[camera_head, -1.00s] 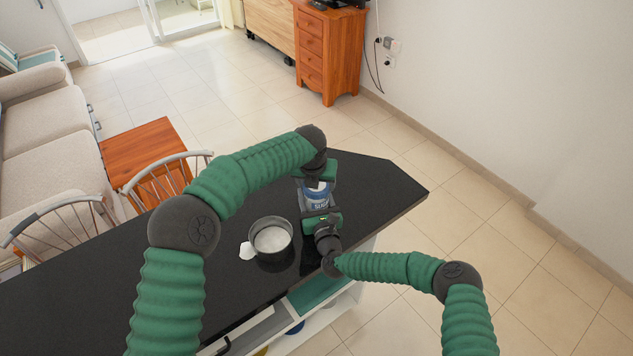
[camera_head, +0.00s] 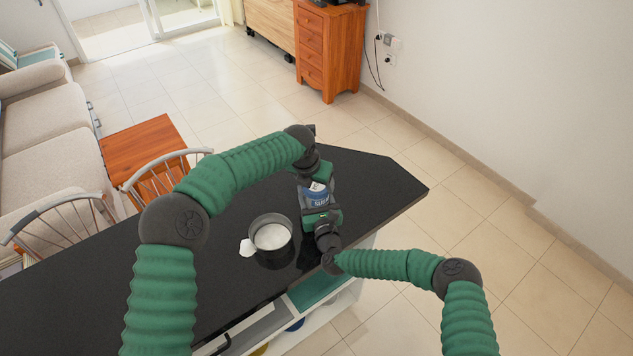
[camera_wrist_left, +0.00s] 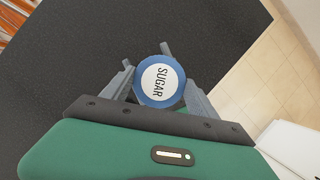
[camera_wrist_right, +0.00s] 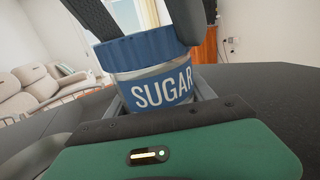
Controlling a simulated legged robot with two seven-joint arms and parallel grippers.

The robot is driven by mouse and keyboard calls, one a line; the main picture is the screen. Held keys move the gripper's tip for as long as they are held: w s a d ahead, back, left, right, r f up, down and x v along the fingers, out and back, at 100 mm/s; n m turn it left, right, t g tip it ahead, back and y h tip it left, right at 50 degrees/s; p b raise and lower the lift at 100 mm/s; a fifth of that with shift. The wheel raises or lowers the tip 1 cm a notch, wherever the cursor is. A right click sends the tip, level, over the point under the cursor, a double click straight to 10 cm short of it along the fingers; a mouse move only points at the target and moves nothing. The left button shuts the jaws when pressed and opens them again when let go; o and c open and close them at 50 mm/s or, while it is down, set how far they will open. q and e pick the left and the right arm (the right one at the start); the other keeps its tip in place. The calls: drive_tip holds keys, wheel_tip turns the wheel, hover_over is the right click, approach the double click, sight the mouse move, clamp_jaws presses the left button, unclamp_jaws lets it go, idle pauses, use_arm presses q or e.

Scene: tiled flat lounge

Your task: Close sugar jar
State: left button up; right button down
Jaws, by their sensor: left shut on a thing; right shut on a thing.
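The sugar jar (camera_head: 319,198) stands on the black counter between my two grippers. Its clear body with a blue SUGAR label (camera_wrist_right: 163,92) shows in the right wrist view. The blue lid (camera_wrist_right: 146,50) sits on top of the jar; I cannot tell whether it is fully tightened. In the left wrist view the lid's round white SUGAR face (camera_wrist_left: 160,82) lies between the fingers. My left gripper (camera_wrist_left: 160,84) is shut on the lid from above. My right gripper (camera_wrist_right: 163,100) is shut on the jar body from the near side.
The black counter (camera_head: 100,270) is clear to the left. Chairs (camera_head: 165,170) stand along the counter's far side. The counter's right edge is close.

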use_arm(q)
drive_tip(key=shift+m, duration=0.3)
use_arm(e)
drive_tip(key=shift+f, duration=0.1)
use_arm(q)
drive_tip(key=o, duration=1.3)
drive_tip(key=shift+r, duration=2.3)
drive_tip(key=shift+o, duration=0.5)
drive_tip(key=shift+o, duration=0.7)
drive_tip(key=v, duration=1.1)
drive_tip(key=shift+a+r, duration=0.2)
drive_tip(key=shift+r, duration=0.2)
